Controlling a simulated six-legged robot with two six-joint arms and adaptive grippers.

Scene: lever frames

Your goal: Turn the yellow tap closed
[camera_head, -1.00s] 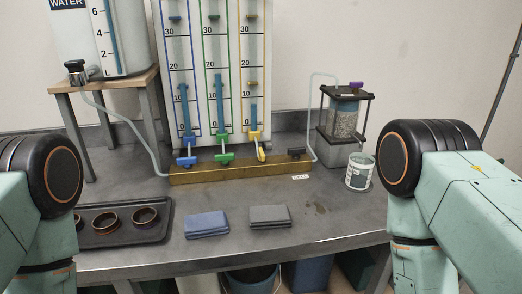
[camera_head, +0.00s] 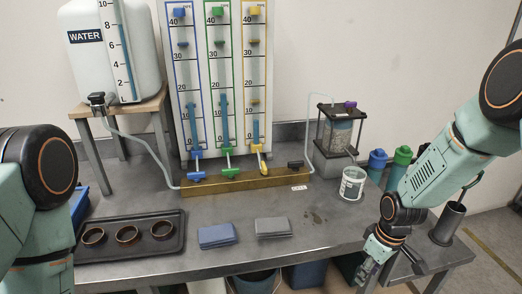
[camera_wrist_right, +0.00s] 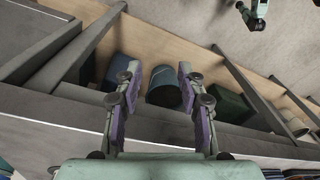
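The yellow tap (camera_head: 262,162) sits on the brass bar at the foot of the yellow-framed column. Its handle points forward along the pipe, while the blue tap (camera_head: 196,175) and the green tap (camera_head: 230,174) have handles lying crosswise. My right gripper (camera_head: 370,271) hangs at the table's front edge, low and to the right of the yellow tap, well apart from it. In the right wrist view (camera_wrist_right: 158,68) its fingers are spread with nothing between them. The tap is not seen there. My left gripper is out of view; only a left arm link shows.
A brass manifold bar (camera_head: 230,184) carries the taps and a black tap (camera_head: 296,165). A white cup (camera_head: 352,184) and a filter unit (camera_head: 335,138) stand right of it.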

